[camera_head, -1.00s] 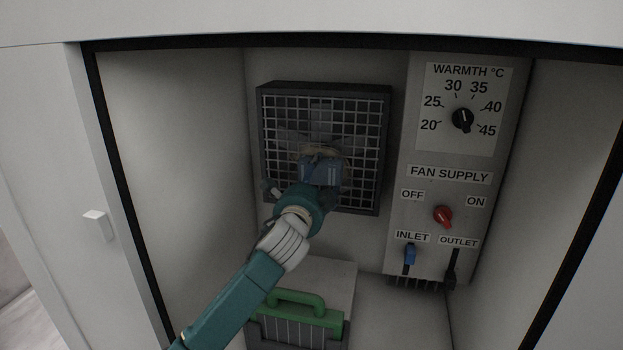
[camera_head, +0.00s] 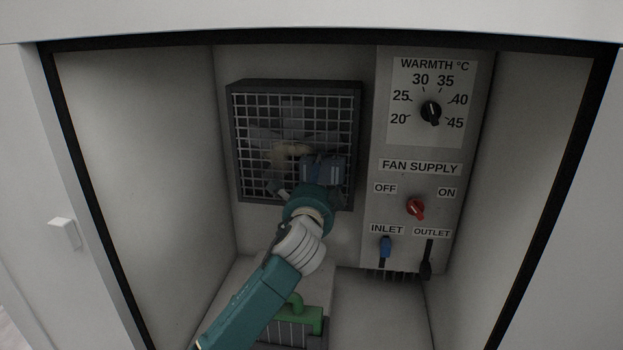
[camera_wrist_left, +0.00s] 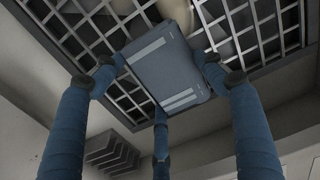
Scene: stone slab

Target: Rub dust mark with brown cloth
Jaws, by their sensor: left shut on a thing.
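A fan (camera_head: 293,135) behind a square dark-framed grille is on the cabinet's back wall. A tan, smudged dust mark (camera_head: 287,152) shows at the middle of the grille. My left gripper (camera_head: 322,182) is at the grille's lower right, right of the mark. Its blue fingers are shut on a flat blue-grey cloth-like pad (camera_wrist_left: 168,70) with light stripes, which also shows in the head view (camera_head: 322,168). The pad looks blue-grey, not brown. It is at or very near the grille; I cannot tell whether it touches. My right gripper is out of view.
A green-handled item (camera_head: 300,318) is below my arm.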

